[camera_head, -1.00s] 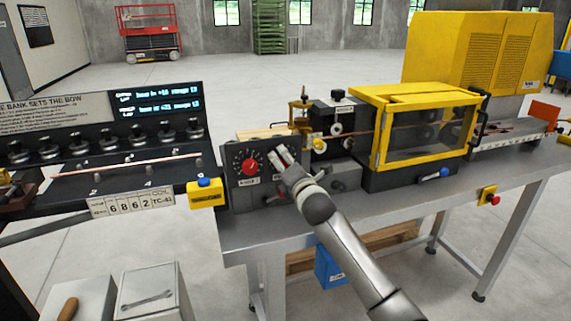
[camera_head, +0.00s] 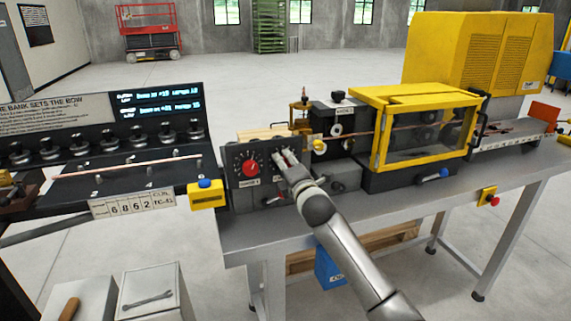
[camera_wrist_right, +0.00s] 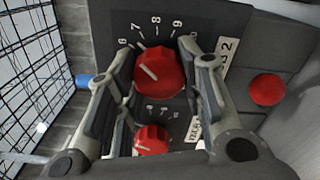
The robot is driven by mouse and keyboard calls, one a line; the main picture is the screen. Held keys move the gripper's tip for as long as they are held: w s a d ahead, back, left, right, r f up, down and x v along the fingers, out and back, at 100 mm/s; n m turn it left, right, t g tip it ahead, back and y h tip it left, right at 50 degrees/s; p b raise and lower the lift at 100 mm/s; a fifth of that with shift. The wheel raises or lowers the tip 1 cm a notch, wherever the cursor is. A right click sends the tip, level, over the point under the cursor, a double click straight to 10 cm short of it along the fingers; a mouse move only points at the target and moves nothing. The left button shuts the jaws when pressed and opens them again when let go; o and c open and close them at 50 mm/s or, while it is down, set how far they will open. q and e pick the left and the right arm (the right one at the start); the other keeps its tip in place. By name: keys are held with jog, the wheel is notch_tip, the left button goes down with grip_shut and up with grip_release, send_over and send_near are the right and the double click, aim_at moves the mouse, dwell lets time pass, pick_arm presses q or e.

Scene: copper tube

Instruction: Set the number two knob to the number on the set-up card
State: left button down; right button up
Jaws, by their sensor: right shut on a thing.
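The number two knob (camera_wrist_right: 163,72) is red, with a white pointer line, on a dark dial with white numerals. In the right wrist view its line points up and left, roughly toward the 6; I cannot tell the exact reading. My right gripper (camera_head: 286,158) is shut on this knob at the front of the dark panel (camera_head: 238,188) and hides it in the head view. Its fingers also show in the right wrist view (camera_wrist_right: 166,75). The set-up card (camera_head: 132,204) hangs at left and reads 6 8 6 2 with TC-42. My left gripper is not in view.
Another red knob (camera_head: 250,168) sits just left of my gripper. A yellow box with a blue button (camera_head: 206,194) is further left. A yellow-framed guard (camera_head: 424,132) stands right. A display (camera_head: 158,103) is at the back left.

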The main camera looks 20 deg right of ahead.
jog(key=m, duration=0.4)
jog(key=shift+p, duration=0.35)
jog(key=shift+m, duration=1.7)
jog(key=o, duration=1)
jog(key=shift+o, duration=0.2)
jog(key=s, duration=1.2)
jog(key=shift+d, duration=0.25)
